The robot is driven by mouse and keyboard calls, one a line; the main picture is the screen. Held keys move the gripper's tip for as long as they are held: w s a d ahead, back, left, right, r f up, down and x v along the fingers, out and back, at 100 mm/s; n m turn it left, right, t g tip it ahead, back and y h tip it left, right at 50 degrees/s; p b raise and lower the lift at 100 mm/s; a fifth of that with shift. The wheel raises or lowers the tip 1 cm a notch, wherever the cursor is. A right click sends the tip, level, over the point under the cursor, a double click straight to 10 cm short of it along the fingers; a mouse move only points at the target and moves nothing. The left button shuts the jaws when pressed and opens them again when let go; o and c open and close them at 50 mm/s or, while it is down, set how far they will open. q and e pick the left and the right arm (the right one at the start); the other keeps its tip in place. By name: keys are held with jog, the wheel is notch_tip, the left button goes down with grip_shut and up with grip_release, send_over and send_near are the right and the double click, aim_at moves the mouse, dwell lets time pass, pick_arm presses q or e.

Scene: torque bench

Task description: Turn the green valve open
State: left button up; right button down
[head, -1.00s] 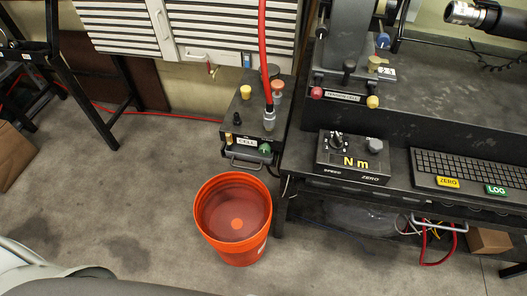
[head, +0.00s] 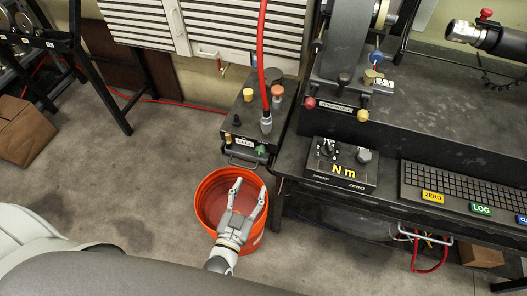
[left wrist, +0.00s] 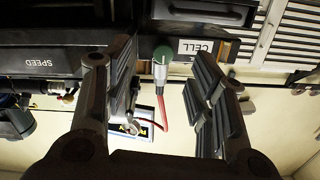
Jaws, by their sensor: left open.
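The green valve (head: 262,150) is a small green knob on the front of the black box labelled CELL (head: 228,132) in the head view. In the left wrist view the green valve (left wrist: 163,53) shows between my fingers, beside the white CELL label (left wrist: 197,47), with a metal stem at it. My left gripper (head: 250,187) is open and empty. In the head view it appears just below the valve, over the orange bucket, apart from the valve. Its two fingers (left wrist: 152,68) spread to either side in the wrist view. My right gripper is not in view.
The orange bucket (head: 203,192) stands on the floor below the box. A red hose (head: 262,55) rises from the box top, near yellow and orange knobs.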

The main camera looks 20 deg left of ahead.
aim_at(259, 154)
pick_arm(q)
jog(key=shift+t, duration=0.3)
jog(key=w, duration=0.3)
jog(key=w+r, duration=0.1)
jog(key=w, duration=0.2)
jog(key=w+r+p, duration=0.1)
jog(key=w, duration=0.3)
jog(key=shift+a+r, duration=0.15)
jog(key=shift+a, duration=0.05)
jog(key=shift+w, duration=0.6)
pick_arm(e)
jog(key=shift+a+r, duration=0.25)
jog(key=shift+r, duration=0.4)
pick_arm(q)
jog(key=c, duration=1)
